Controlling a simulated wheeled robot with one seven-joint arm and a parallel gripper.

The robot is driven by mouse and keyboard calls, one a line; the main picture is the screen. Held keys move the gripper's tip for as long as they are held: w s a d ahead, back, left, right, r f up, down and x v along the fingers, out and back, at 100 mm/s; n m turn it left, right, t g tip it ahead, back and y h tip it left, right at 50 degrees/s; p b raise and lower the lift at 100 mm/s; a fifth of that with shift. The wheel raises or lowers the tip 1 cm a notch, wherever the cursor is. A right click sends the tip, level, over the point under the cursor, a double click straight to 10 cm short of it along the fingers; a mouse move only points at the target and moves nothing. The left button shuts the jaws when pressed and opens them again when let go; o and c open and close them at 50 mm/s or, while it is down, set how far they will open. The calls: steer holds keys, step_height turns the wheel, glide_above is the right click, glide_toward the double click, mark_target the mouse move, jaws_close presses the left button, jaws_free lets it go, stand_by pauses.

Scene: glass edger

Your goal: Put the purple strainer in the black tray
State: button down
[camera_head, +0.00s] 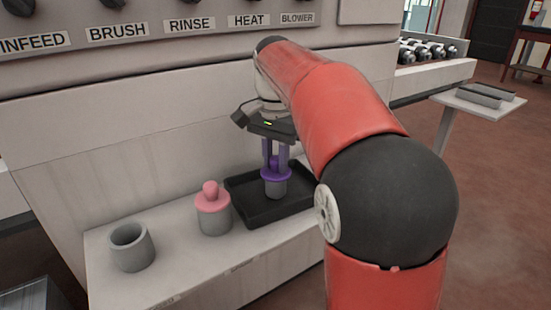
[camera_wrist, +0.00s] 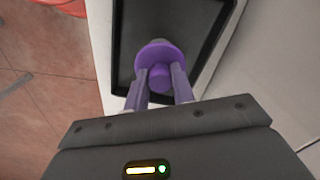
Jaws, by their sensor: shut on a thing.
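The purple strainer (camera_head: 275,174) has a wide purple flange and a grey lower body. It is upright over the black tray (camera_head: 247,213); I cannot tell whether its base touches the tray floor. My gripper (camera_head: 276,160) points down with its purple-grey fingers shut on the strainer's top knob. In the wrist view the strainer (camera_wrist: 155,53) sits between my fingertips (camera_wrist: 160,74), with the black tray (camera_wrist: 206,20) under it. My arm hides part of the tray's right side in the head view.
A pink-topped strainer (camera_head: 213,208) stands in a grey holder left of the tray. An empty grey cup-like holder (camera_head: 131,247) stands farther left on the pale shelf (camera_head: 190,272). The machine's panel wall (camera_head: 150,150) rises behind. The tray's visible floor is otherwise clear.

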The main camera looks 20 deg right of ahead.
steer(key=c, duration=1.2)
jaws_free()
steer(key=shift+f, duration=0.1)
steer(key=shift+o, duration=0.2)
step_height(320, 180, up, 12)
steer(key=p, duration=0.1)
steer(key=s+f+n+t, duration=0.5)
steer(key=s+f+n, duration=0.5)
steer(key=s+f, duration=1)
steer(key=shift+s+f+t, duration=0.3)
steer(key=shift+s+f, duration=0.1)
steer(key=shift+s, duration=0.75)
